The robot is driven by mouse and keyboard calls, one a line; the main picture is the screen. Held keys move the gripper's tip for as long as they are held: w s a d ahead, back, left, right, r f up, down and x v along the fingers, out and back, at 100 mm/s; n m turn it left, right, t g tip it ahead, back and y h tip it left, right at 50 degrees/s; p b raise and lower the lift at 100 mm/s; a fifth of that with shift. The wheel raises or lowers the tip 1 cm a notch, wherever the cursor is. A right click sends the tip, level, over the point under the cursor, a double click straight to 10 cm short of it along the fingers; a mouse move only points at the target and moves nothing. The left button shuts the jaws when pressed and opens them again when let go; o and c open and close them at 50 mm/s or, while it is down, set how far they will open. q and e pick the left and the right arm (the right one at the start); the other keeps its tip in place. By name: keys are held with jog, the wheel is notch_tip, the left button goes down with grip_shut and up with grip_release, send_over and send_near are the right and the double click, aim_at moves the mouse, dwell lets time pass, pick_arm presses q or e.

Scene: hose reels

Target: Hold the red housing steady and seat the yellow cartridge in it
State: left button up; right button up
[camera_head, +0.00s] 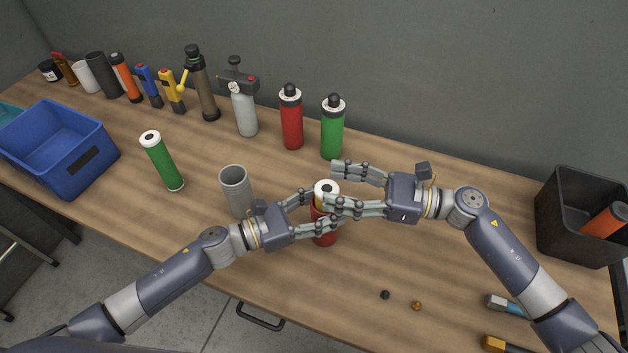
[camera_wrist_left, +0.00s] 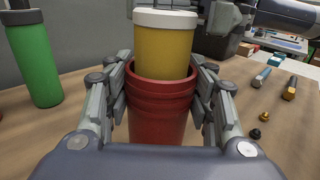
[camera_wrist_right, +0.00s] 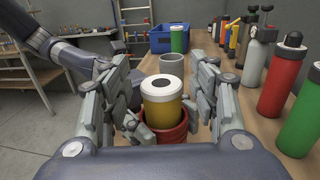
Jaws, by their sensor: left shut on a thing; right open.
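The red housing (camera_wrist_left: 160,120) stands upright on the table, with my left gripper (camera_head: 321,212) shut on it, one finger set on each side. The yellow cartridge (camera_wrist_left: 165,48) with a white cap stands upright in the housing's mouth. Its upper part sticks out above the rim; its lower end is hidden inside. In the right wrist view the cartridge (camera_wrist_right: 162,112) shows its white cap with a dark centre. My right gripper (camera_head: 332,188) is open, its fingers on both sides of the cartridge with gaps between.
A grey cup (camera_head: 235,188) and a green-and-white cartridge (camera_head: 163,162) stand left of the housing. Red (camera_head: 291,120) and green (camera_head: 332,130) bottles stand behind. A blue bin (camera_head: 60,150) is far left, a black bin (camera_head: 580,220) far right. Small parts lie at front right.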

jog(key=d, duration=0.5)
jog(key=shift+s, duration=0.4)
pick_arm(q)
jog(key=o, duration=1.3)
jog(key=shift+a, duration=0.1)
